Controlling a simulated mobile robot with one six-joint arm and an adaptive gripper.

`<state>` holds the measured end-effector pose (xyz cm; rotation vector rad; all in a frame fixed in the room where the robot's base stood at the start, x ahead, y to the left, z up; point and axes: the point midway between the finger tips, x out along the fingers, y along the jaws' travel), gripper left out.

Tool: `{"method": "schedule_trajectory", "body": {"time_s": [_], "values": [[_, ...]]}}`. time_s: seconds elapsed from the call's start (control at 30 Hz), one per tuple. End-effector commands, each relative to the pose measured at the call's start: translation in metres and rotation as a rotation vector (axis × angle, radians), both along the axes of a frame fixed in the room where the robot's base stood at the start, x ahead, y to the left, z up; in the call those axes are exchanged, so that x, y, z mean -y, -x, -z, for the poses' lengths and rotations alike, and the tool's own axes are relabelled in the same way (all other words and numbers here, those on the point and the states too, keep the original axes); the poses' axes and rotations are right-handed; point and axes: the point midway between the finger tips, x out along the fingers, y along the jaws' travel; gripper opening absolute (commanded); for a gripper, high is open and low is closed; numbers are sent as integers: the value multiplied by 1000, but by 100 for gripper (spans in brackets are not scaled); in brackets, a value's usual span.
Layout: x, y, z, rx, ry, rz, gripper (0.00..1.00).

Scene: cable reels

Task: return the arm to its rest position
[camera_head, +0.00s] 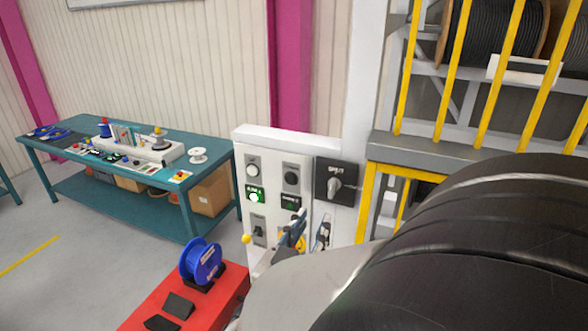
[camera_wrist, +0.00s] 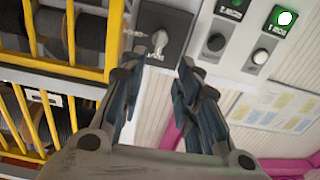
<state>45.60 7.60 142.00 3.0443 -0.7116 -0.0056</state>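My gripper (camera_head: 293,232) shows in the head view in front of the lower part of a white control panel (camera_head: 276,140), partly hidden by my own arm. In the wrist view my gripper (camera_wrist: 158,72) has its two dark blue-grey fingers apart, with nothing between them. A rotary switch (camera_head: 335,185) with a grey knob on a black plate sits at the panel's right. In the wrist view the picture is turned over and the rotary switch (camera_wrist: 160,38) appears beyond the fingertips, apart from them as far as I can tell.
A yellow-barred cage (camera_head: 495,70) with cable reels stands at the right. A red surface (camera_head: 215,300) with a blue spool (camera_head: 201,260) is below the panel. A teal workbench (camera_head: 150,195) with small items stands at the left. Grey floor is open between.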

Motion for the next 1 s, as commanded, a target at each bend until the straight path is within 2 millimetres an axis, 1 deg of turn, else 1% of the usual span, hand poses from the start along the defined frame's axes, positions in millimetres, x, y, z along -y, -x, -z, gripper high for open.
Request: {"method": "schedule_trajectory", "body": {"time_s": [0.27,0.37,0.5,0.6,0.67,0.77,0.87,0.97,1.0], "values": [[0,1,0,0,0,1,30],[-1,-2,3,-6,-20,-16,30],[-8,-17,20,-55,-131,-116,30],[-20,-26,35,-120,-240,-246,30],[-29,-26,43,-169,-293,-330,30],[-40,-17,57,-263,-352,-455,30],[-44,3,74,-376,-379,-553,30],[-39,33,95,-507,-376,-616,30],[-33,47,105,-564,-369,-629,30]]}}
